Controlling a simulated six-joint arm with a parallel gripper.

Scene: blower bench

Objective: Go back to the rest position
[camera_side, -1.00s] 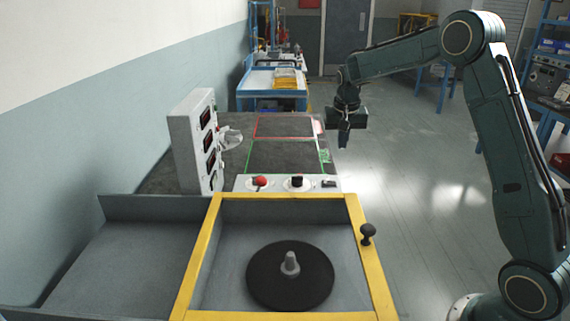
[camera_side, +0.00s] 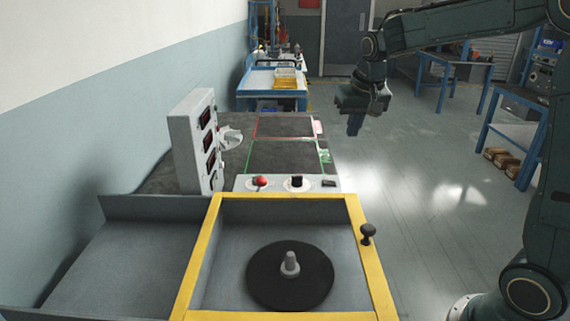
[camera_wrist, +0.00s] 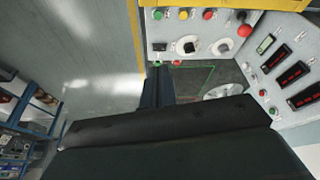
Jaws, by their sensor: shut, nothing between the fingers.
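My gripper (camera_side: 354,125) hangs in the air to the right of the bench in the side view, fingers pointing down, apart from everything. Its fingers are shut together with nothing between them. In the wrist view the shut fingers (camera_wrist: 158,88) show in front of the dark gripper body, with the bench controls beyond them. The blower bench has a yellow-framed bay (camera_side: 362,225) with a black disc (camera_side: 262,285) and a grey stub (camera_side: 290,263) at its centre.
A panel with red displays (camera_side: 183,150) stands at the bench's left. A control strip with a red knob (camera_side: 260,181) lies behind the bay. Red and green outlined areas on the dark top are empty. A black knob (camera_side: 368,232) sticks up at right. Open floor (camera_side: 430,200) lies right.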

